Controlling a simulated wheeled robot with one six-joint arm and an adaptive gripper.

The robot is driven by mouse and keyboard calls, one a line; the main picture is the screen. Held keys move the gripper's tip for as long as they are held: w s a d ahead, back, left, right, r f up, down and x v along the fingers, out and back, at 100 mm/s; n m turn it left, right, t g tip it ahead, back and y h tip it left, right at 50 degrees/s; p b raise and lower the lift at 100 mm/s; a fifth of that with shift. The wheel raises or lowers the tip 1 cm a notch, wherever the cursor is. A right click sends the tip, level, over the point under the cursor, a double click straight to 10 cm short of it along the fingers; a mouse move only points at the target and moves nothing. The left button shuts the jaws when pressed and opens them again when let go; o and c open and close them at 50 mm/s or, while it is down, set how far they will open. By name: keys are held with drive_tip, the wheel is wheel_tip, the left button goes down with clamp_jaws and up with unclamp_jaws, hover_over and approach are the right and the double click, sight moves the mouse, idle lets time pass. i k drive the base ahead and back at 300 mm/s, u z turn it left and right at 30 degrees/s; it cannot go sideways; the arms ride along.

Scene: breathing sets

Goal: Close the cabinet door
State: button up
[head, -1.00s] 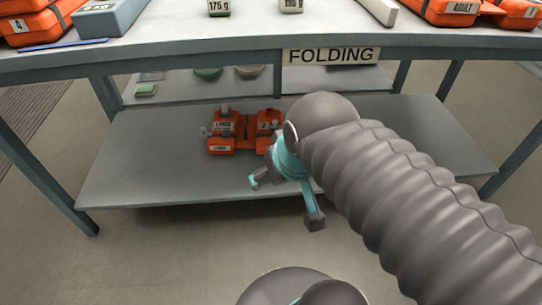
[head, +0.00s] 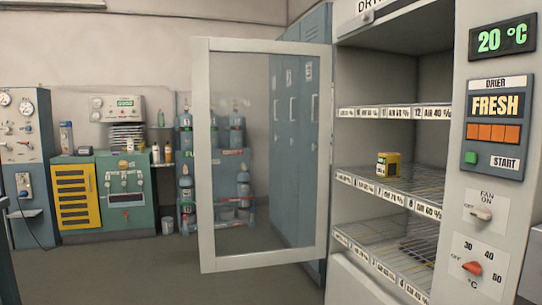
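The cabinet door (head: 202,160) is a light grey frame with a clear pane, and it stands wide open to the left of the drying cabinet. The drying cabinet (head: 375,75) is on the right, with its inside and wire shelves in full view. A small yellow box (head: 388,164) sits on the middle shelf (head: 420,188). The door's left edge is its free side, and its right side is towards the cabinet's left wall. My gripper and arm are not in the head view now.
Blue lockers (head: 292,120) stand behind the door, partly seen through its pane. A rack of cylinders (head: 240,185) and a green and yellow machine (head: 125,190) stand along the back wall. A control panel (head: 495,125) is at the right. The floor (head: 130,270) at the front left is clear.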

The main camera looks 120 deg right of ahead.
sight(201, 46)
drive_tip(key=z, duration=3.35)
drive_tip(key=i, duration=4.5)
drive_tip(key=z, duration=3.95)
